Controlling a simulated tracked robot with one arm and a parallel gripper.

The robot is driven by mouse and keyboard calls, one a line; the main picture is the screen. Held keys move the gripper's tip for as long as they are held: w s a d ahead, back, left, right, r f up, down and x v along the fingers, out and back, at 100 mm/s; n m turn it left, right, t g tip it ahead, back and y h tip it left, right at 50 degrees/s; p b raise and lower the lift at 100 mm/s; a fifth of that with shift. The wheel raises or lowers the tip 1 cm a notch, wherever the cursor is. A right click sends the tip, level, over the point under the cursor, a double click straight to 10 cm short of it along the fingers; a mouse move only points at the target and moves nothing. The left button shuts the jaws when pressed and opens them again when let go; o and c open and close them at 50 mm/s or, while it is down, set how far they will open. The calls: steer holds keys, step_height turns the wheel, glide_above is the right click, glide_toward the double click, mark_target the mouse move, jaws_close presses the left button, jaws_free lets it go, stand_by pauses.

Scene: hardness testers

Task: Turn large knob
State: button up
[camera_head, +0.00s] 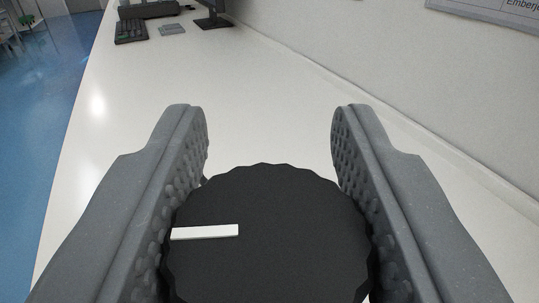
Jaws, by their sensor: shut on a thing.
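The large knob (285,215) is a black disc with a scalloped rim, at the bottom centre of the view. A white line mark (205,232) on its face runs from near the left rim toward the middle, close to horizontal. My gripper (269,135) has its two grey, studded fingers on the left and right sides of the knob, shut on it. The fingertips reach past the knob's far edge. The knob's near edge is cut off by the frame, and the machine under it is hidden.
A long white bench top (225,90) stretches away beyond the knob, mostly clear. A keyboard (131,31), a small grey pad (172,29) and a monitor stand (214,20) are at its far end. A wall with a sign (495,12) runs along the right; blue floor (60,85) lies left.

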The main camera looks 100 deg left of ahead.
steer(key=shift+w+d+r+g, duration=0.1)
steer(key=shift+w+r+g, duration=0.05)
steer(key=shift+g, duration=0.15)
stand_by(0.4)
steer(key=o, duration=1)
steer(key=d, duration=0.4)
steer(key=w+d+b, duration=0.1)
steer(key=d, duration=0.4)
steer(key=w+d+b, duration=0.1)
steer(key=d, duration=0.3)
steer(key=shift+w+d+f, duration=0.2)
steer(key=shift+d, duration=0.1)
steer(key=shift+c, duration=0.2)
